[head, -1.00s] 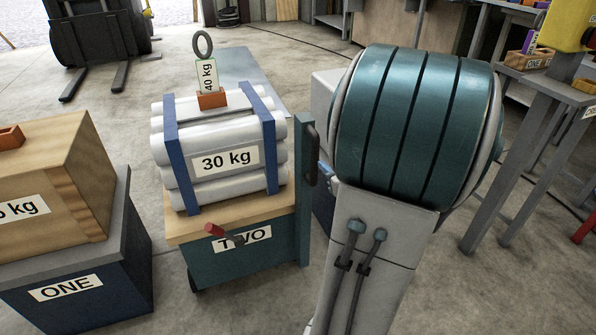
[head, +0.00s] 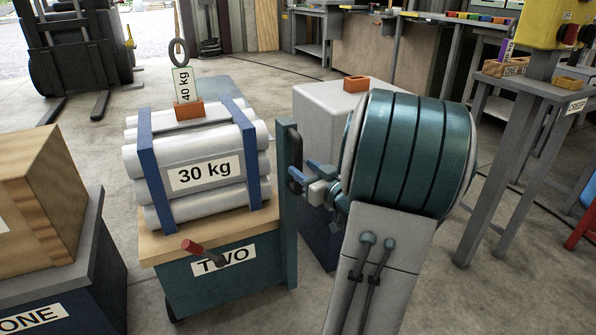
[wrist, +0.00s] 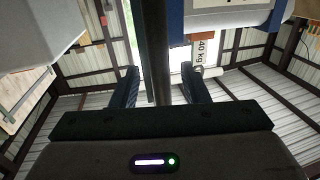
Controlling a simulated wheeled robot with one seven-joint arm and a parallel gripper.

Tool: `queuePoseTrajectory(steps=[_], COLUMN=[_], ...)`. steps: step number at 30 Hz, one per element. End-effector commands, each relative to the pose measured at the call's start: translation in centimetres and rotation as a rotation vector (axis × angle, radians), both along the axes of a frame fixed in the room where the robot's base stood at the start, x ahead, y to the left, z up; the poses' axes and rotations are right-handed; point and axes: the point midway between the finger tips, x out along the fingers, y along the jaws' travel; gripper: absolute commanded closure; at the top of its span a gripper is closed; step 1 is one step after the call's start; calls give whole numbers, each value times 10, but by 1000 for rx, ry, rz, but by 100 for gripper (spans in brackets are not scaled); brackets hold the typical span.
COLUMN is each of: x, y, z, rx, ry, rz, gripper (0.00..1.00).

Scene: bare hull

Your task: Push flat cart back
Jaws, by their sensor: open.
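The flat cart marked TWO (head: 222,290) has a teal body and a wooden deck. It carries a strapped stack of white rolls (head: 200,150) labelled 30 kg. A teal post (head: 288,210) stands at the cart's right end, with a black upright handle (head: 295,162) on its right side. My gripper (head: 303,183) is beside this handle, partly hidden by my arm. In the wrist view, my gripper (wrist: 160,88) is open, with a dark upright bar (wrist: 155,45) showing between its fingers. I cannot tell whether the fingers touch it.
Cart ONE (head: 95,280) with a wooden crate (head: 45,190) stands close on the left. A pale grey block (head: 325,120) stands behind my arm. A forklift (head: 75,50) is at the back left, and a grey workbench (head: 525,120) on the right. Floor is open behind cart TWO.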

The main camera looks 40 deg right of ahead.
Motion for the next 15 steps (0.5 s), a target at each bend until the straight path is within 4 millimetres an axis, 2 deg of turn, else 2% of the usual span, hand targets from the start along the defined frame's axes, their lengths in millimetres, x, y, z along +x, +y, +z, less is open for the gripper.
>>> queuePoseTrajectory(steps=[3, 6, 15], x=[19, 28, 34], y=[0, -1, -1], z=[-2, -2, 0], rx=[-1, 0, 1], ry=[-1, 0, 0], rz=[2, 0, 0], gripper=[59, 59, 59])
